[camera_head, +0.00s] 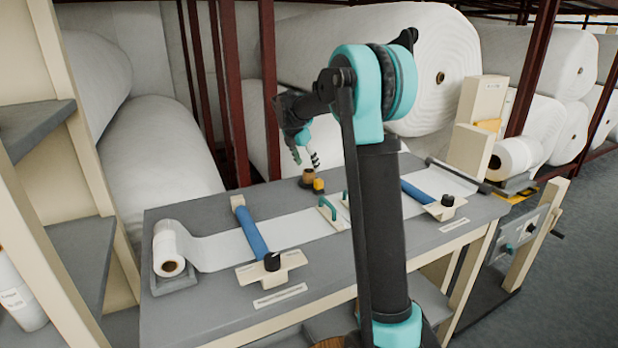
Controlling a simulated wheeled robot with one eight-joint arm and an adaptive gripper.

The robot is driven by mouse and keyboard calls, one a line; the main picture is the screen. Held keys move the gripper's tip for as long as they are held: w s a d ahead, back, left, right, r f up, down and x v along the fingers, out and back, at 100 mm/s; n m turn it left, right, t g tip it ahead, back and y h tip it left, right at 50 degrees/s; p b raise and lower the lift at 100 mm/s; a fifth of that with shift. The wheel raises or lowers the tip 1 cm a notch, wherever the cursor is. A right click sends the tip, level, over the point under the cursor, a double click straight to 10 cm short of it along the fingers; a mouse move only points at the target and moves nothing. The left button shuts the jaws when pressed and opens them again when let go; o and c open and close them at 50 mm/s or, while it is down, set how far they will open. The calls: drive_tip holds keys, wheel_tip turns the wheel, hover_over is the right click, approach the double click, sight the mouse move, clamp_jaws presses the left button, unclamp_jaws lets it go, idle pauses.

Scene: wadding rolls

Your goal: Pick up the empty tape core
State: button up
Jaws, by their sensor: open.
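A small brown cylinder (308,176), which looks like the empty tape core, stands upright near the back edge of the grey worktable (215,312). A small yellow object (319,184) is right beside it, and both seem to rest on a dark base. My gripper (306,159) is open and points down just above the brown cylinder. Its fingers look empty. At this size I cannot tell whether a fingertip touches the cylinder.
A white roll (168,246) feeds a strip along the table. Blue rollers (251,232) and (418,193) cross the strip, with green handles (327,209) between them. Cream blocks (473,152) stand at the right. Dark red posts and large wadding rolls (152,150) are behind.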

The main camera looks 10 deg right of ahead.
sight(309, 170)
drive_tip(key=x, duration=0.5)
drive_tip(key=shift+a, duration=0.2)
drive_tip(key=c, duration=1)
